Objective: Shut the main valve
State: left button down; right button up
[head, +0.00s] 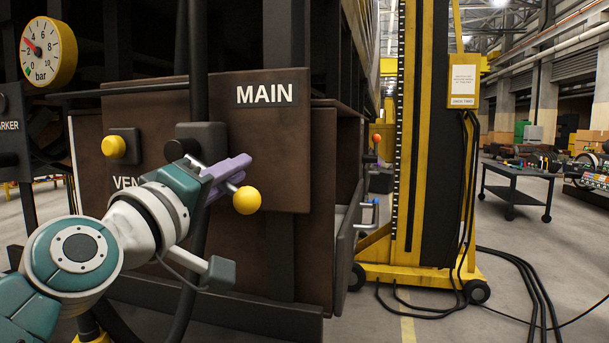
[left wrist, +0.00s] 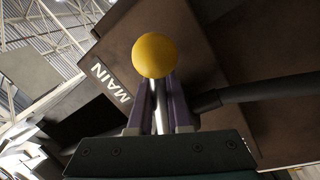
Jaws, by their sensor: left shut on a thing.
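The main valve's handle is a metal rod with a yellow ball knob (head: 246,200), below the MAIN label (head: 266,94) on the brown panel. The rod comes out near a dark valve body (head: 203,140) and slopes down to the right. My left gripper (head: 228,180), with purple fingers, is shut on the rod just behind the knob. In the left wrist view the knob (left wrist: 154,55) shows beyond the fingertips, with the rod between the fingers. My gripper and wrist hide part of the valve. My right gripper is not in view.
A yellow vent knob (head: 114,146) sits left of the valve, its label partly covered by my arm. A gauge (head: 48,48) is at upper left. A yellow lifting column (head: 415,150) stands right, with cables (head: 520,275) on the floor. A dark cart (head: 515,180) stands farther back.

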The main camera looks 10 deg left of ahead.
pick_arm(q)
jog(key=shift+d+r+n+y+p, duration=0.3)
jog(key=shift+r+n+p, duration=0.4)
jog(key=shift+n, duration=0.4)
jog(key=r+n+p, duration=0.1)
jog(key=n, duration=0.1)
jog(key=shift+d+r+n+y, duration=0.1)
jog(key=shift+r+n+y, duration=0.1)
jog(key=shift+n+y, duration=0.15)
jog(key=shift+r+n+y+p, duration=0.4)
jog(key=shift+n+p, duration=0.5)
jog(key=shift+n, duration=0.25)
jog(key=c, duration=0.8)
grip_release()
jog(key=shift+c, duration=0.2)
jog(key=shift+s, duration=0.15)
jog(key=s+f+b, duration=0.1)
jog(key=s+f, duration=0.1)
jog(key=s, duration=0.7)
jog(key=shift+s+a, duration=0.25)
